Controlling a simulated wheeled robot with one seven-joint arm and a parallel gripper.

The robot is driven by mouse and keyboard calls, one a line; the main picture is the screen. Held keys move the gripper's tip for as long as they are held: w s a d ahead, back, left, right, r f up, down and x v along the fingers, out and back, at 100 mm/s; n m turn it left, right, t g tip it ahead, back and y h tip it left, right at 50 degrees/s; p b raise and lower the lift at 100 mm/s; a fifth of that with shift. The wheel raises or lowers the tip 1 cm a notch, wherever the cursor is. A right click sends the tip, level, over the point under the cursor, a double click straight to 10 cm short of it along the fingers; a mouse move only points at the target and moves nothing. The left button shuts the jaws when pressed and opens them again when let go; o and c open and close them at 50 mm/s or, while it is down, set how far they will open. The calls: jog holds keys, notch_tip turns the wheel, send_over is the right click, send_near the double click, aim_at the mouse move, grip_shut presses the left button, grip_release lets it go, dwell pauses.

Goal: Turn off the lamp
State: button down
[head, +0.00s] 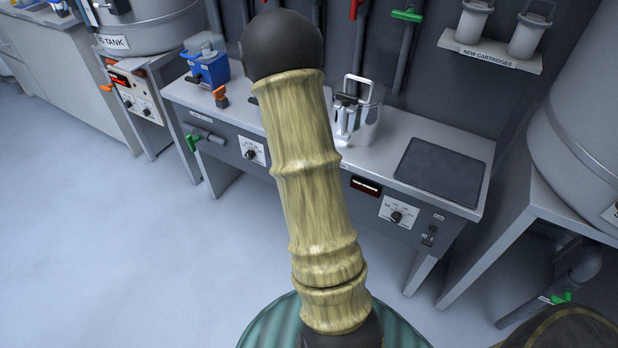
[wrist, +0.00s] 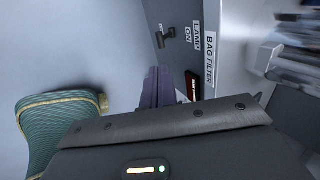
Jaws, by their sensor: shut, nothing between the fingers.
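A small dark lever switch (wrist: 165,37) sits on the grey bench front in the wrist view, beside a white label (wrist: 193,37) reading LAMP ON. I cannot make out the lever's exact setting. My gripper (wrist: 163,72) is shut and empty, its dark purple fingers pointing at the bench front. In the picture its tips lie just below the lever, apart from it. In the head view my arm covers this part of the bench, so the gripper and the lamp switch are hidden there. No lamp can be made out.
A steel canister (head: 362,125) and a dark pad (head: 440,172) occupy the bench top (head: 395,135). A red display (head: 366,186) and a dial (head: 397,217) are on its front. A blue container (head: 207,66) stands at left. The floor (head: 90,240) at left is clear.

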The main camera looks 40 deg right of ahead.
jog(key=b+x, duration=0.5)
jog(key=x, duration=0.7)
jog(key=shift+f, duration=0.2)
